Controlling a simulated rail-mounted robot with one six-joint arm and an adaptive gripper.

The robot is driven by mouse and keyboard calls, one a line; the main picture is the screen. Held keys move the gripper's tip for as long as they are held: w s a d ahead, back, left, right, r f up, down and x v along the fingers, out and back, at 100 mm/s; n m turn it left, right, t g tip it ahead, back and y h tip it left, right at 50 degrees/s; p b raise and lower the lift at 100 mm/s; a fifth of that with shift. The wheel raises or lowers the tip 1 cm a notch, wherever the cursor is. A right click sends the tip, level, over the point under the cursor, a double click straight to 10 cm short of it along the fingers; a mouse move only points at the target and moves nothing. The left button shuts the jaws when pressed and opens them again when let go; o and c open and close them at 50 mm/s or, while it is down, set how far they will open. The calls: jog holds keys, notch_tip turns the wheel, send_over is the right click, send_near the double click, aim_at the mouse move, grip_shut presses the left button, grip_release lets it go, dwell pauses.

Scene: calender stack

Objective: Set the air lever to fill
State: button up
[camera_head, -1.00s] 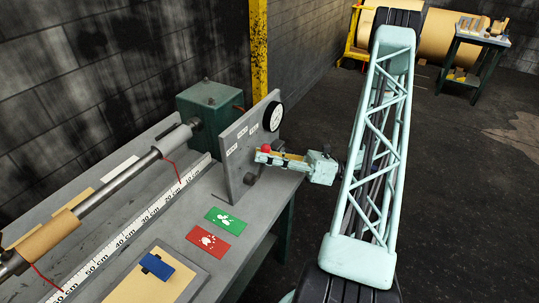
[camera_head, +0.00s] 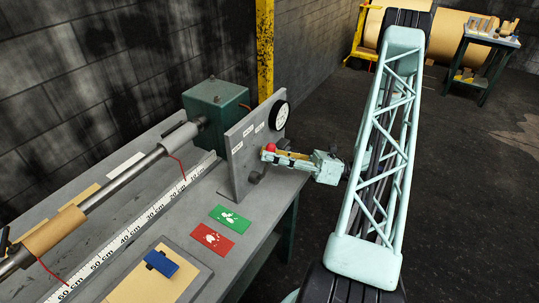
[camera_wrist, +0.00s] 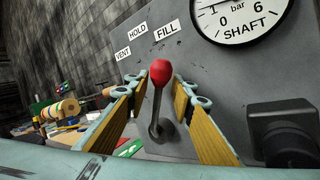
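The air lever has a red knob (camera_wrist: 160,72) on a dark stem rising from a pivot low on the grey panel (camera_wrist: 210,65). In the wrist view it stands nearly upright and lines up roughly with the FILL label (camera_wrist: 167,32), right of HOLD (camera_wrist: 138,32) and VENT (camera_wrist: 123,53); the viewing angle leaves its exact setting unclear. My gripper (camera_wrist: 160,84) is open, with one yellow-padded finger on each side of the lever and visible gaps to both. The red knob also shows in the head view (camera_head: 271,148), at my gripper's fingertips.
A round pressure gauge (camera_wrist: 241,18) sits above right of the lever. A black knob-like block (camera_wrist: 285,133) juts out near the right finger. The bench carries a green card (camera_head: 230,217), a red card (camera_head: 212,239), and a long shaft (camera_head: 120,182) behind a ruler.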

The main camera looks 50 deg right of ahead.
jog(key=v, duration=1.2)
jog(key=shift+r, duration=0.15)
dwell(0.4)
jog(key=shift+w+r, duration=0.1)
dwell(0.3)
